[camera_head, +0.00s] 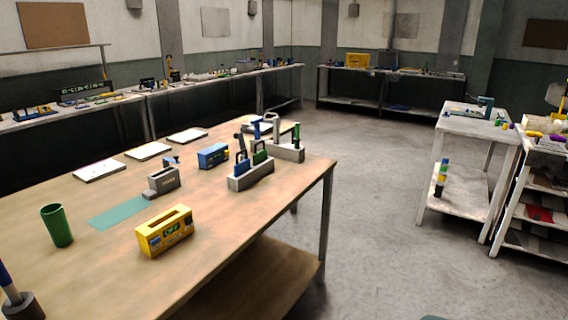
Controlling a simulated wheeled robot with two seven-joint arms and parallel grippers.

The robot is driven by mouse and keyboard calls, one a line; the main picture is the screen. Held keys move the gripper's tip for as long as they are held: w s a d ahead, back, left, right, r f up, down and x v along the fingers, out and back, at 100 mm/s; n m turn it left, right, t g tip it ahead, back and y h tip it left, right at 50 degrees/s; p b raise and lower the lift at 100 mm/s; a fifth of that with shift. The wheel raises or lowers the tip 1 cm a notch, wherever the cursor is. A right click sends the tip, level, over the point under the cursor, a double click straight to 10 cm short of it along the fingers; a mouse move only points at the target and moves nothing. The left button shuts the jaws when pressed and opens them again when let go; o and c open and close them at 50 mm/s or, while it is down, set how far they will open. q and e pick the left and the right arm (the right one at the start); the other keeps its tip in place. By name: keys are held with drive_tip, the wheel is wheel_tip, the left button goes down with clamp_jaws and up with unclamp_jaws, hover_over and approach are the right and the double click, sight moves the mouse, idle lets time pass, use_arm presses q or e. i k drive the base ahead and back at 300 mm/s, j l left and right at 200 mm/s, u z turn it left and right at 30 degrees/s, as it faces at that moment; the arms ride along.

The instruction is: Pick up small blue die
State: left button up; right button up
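I cannot single out one small blue die with certainty. Two blue-bodied pieces with dark handles, one nearer and one farther, stand with green ones in the near grey holder (250,178) on the wooden table (110,275). A second grey holder (289,152) behind it holds larger blue, green and pale pieces. A blue box (213,155) lies left of the holders. A grey block (163,182) with a small dark blue piece (171,161) at its top stands further left.
The table also bears a yellow box (164,231), a green cup (57,225), a teal mat (118,212) and white sheets. A white table (470,127) and a shelf rack (535,200) stand right. The grey floor (380,220) between is clear.

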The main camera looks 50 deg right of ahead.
sight(244, 166)
drive_tip(key=z, duration=1.35)
